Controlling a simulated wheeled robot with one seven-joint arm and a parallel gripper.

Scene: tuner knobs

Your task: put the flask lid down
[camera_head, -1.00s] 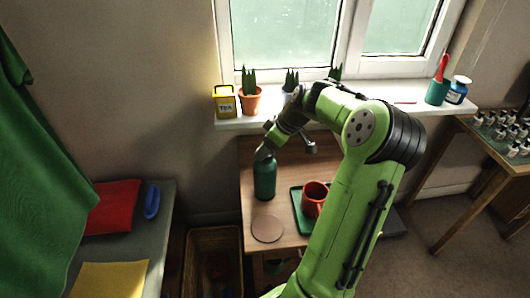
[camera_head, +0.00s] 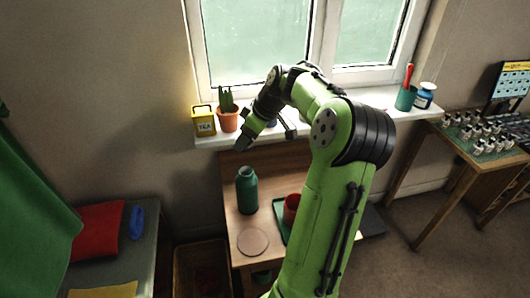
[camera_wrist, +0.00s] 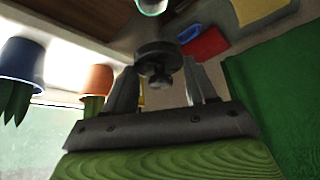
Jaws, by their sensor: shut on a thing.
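The green flask (camera_head: 247,194) stands upright on the small wooden desk (camera_head: 237,222), with its top open. My gripper (camera_head: 247,136) is above the flask and apart from it, in front of the window sill. In the wrist view my gripper (camera_wrist: 160,85) is shut on the dark flask lid (camera_wrist: 158,56), held between the fingertips. The flask's pale rim (camera_wrist: 152,7) shows at the top edge of the wrist view. A round brown coaster (camera_head: 253,241) lies bare on the desk in front of the flask.
A red mug (camera_head: 291,209) stands on a green tray (camera_head: 282,232) right of the flask, partly hidden by my arm. The sill (camera_head: 213,140) holds a yellow tea tin (camera_head: 204,121) and a potted plant (camera_head: 228,117) close to my gripper.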

